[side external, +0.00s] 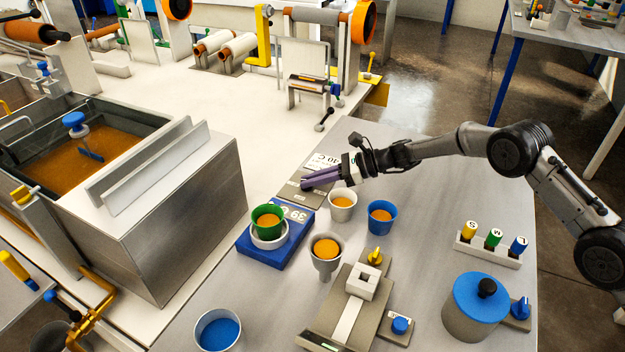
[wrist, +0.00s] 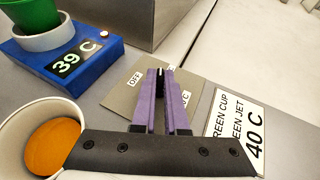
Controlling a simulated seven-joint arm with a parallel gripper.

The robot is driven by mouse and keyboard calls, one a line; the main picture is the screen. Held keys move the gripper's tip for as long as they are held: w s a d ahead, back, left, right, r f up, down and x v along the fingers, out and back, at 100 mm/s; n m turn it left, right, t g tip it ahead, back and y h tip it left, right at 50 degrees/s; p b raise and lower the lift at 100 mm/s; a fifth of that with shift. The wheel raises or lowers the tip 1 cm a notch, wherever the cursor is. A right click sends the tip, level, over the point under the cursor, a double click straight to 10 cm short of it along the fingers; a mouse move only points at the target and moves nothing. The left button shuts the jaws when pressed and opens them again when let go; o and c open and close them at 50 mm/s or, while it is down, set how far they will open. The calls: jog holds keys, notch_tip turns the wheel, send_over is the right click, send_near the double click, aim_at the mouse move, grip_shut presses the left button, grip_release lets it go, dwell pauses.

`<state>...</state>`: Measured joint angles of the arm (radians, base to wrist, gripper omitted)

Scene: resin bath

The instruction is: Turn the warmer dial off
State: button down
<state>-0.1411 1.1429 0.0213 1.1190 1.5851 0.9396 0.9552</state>
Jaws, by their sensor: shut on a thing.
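My gripper (side external: 308,183) has purple fingers and reaches down over a grey-beige dial plate behind the cups. In the wrist view my gripper (wrist: 161,76) is shut on a dark dial knob (wrist: 160,84) with a white line, mostly hidden between the fingers. The dial plate (wrist: 122,100) carries an "OFF" label (wrist: 135,78) left of the fingers and a partly covered label ending in "C" (wrist: 186,99) on the right. The blue warmer (side external: 262,250) reads 39 C and holds a green cup (side external: 267,213) in a white ring.
A white cup (side external: 342,211) and a blue cup (side external: 381,226), both with orange liquid, stand close to my gripper. A grey cup (side external: 327,270) stands nearer the camera. A sign (wrist: 233,130) reading 40 C lies right of the dial plate. A steel bath (side external: 190,215) stands at left.

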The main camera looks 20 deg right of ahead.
jog(key=shift+w+n+g+y, duration=0.2)
jog(key=shift+n+g+y, duration=0.05)
jog(key=shift+n+g, duration=0.55)
jog(key=shift+w+n+g+y, duration=0.25)
jog(key=shift+n+g, duration=0.45)
jog(key=shift+g, duration=0.2)
jog(key=shift+s+f+n+g, duration=0.1)
jog(key=shift+s+n+g, duration=0.1)
jog(key=shift+n+g, duration=0.25)
jog(key=c, duration=0.9)
grip_release()
jog(key=shift+f, duration=0.1)
jog(key=shift+c, duration=0.2)
jog(key=shift+d, duration=0.1)
jog(key=shift+d+r, duration=0.25)
jog(key=v, duration=1.3)
jog(key=shift+d, duration=0.1)
